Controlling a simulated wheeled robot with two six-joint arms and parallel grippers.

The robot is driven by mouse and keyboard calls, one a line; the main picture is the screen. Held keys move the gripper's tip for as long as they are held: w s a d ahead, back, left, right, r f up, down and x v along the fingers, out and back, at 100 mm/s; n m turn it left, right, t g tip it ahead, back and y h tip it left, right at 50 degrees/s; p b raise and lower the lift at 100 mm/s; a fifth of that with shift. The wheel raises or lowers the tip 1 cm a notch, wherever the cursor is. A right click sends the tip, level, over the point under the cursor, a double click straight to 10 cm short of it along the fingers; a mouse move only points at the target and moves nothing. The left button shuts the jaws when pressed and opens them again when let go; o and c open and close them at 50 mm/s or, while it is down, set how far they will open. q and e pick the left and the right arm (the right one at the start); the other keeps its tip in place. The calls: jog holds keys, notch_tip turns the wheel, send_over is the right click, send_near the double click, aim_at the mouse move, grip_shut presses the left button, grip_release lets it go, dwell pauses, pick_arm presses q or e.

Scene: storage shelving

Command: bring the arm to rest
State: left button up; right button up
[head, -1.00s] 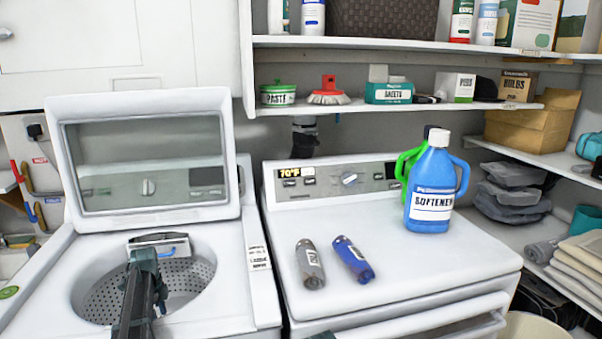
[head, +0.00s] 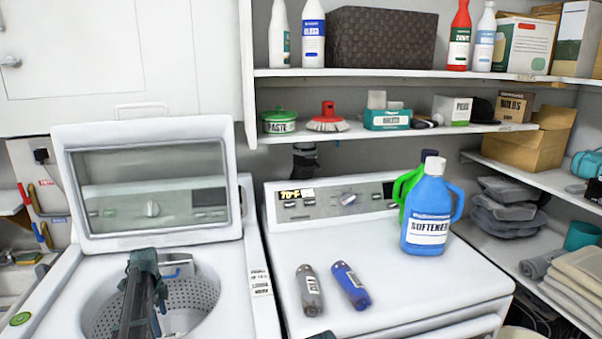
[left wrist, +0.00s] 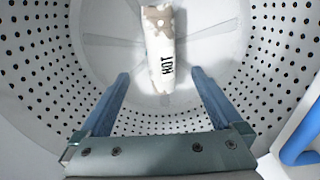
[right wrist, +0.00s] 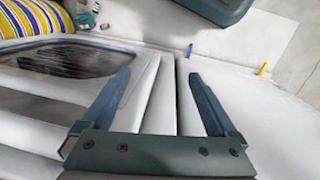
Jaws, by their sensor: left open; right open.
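My left gripper (left wrist: 160,74) is open and empty over the perforated drum of the open washer (head: 255,300). A whitish cylinder marked HOT (left wrist: 160,50) lies in the drum, beyond the fingertips and apart from them. In the head view my left arm reaches down in front of the drum; the fingertips are hard to make out there. My right gripper (right wrist: 160,74) is open and empty in the right wrist view, above white appliance surfaces. In the head view it cannot be made out clearly; only a small dark tip shows at the bottom edge.
The washer lid (head: 150,130) stands raised. On the dryer (head: 400,285) are a grey can (head: 309,290), a blue can (head: 350,285) and a blue softener jug (head: 429,215) before a green one (head: 404,185). Loaded shelves (head: 350,133) overhang the dryer. The dryer's front is clear.

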pick_arm(q)
notch_tip(320, 180, up, 5)
jog(key=p, duration=0.4)
pick_arm(e)
notch_tip(320, 180, up, 5)
pick_arm(q)
notch_tip(320, 180, down, 14)
jog(key=b, duration=1.4)
jog(key=shift+f, duration=0.15)
pick_arm(e)
notch_tip(320, 180, down, 14)
pick_arm(q)
notch_tip(320, 180, up, 9)
jog(key=p, duration=0.8)
jog(key=shift+f, duration=0.15)
pick_arm(e)
notch_tip(320, 180, up, 8)
jog(key=shift+r, duration=0.2)
pick_arm(q)
jog(key=shift+d, duration=0.1)
